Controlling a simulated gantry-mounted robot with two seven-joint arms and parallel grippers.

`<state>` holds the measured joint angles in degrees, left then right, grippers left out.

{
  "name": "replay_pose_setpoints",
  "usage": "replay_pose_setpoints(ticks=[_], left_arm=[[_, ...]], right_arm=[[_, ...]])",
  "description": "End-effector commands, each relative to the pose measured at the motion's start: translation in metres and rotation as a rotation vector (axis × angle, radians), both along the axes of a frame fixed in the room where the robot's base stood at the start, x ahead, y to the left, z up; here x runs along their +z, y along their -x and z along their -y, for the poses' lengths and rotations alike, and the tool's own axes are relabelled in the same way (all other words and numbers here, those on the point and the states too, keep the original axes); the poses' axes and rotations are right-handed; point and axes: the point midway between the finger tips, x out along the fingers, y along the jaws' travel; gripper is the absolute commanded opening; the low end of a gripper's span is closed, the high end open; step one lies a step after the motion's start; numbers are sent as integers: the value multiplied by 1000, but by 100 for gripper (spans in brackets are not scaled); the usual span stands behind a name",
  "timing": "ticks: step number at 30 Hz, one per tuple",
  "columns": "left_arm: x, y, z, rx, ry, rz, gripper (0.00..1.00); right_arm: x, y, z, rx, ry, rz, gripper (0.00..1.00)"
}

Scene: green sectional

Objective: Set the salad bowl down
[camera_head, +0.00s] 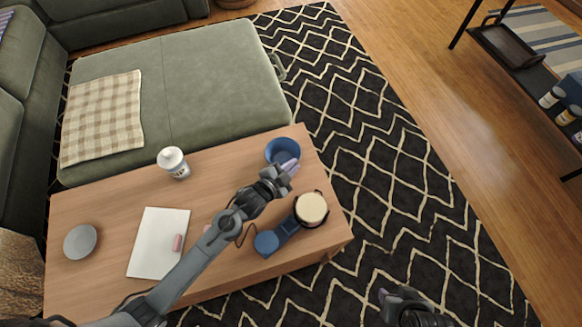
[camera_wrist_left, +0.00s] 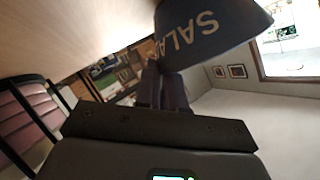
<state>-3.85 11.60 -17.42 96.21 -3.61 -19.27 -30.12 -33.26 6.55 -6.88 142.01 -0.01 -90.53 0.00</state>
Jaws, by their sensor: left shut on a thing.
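The salad bowl (camera_head: 281,147) is dark blue and round. It shows at the far right corner of the wooden coffee table (camera_head: 120,195) in the head view. My left gripper (camera_head: 289,166) is shut on the near side of its rim. In the left wrist view the bowl (camera_wrist_left: 212,32) fills the upper middle with pale letters "SALA" on its side, and my left gripper's fingers (camera_wrist_left: 162,85) meet its edge. I cannot tell whether its base touches the table. My right gripper (camera_head: 392,298) is low in the head view, over the rug, away from the table; its jaw opening is unclear.
A pot with a cream top (camera_head: 311,208) and a blue cup-like item (camera_head: 266,243) stand near the bowl. A white jar (camera_head: 172,160), white paper (camera_head: 155,230) and grey plate (camera_head: 80,242) are farther left. The green ottoman (camera_head: 210,80) lies behind the table.

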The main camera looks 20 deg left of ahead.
Motion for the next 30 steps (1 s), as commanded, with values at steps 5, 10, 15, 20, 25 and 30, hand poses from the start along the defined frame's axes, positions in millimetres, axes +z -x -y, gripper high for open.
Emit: replay_pose_setpoints(ticks=[5,10,15,20,25,30], left_arm=[[3,-1,0,0,0,3,0],[-1,0,0,1,0,1,14],[-1,0,0,0,-1,1,35],[-1,0,0,0,-1,1,35],[2,0,0,0,0,2,35],[9,15,-5,0,-3,-1,35]], right_arm=[[1,0,1,2,3,0,43],[1,0,2,5,8,1,43],[1,0,2,7,11,2,43],[1,0,2,6,9,1,43],[2,0,2,6,8,1,43],[12,0,1,3,5,2,43]])
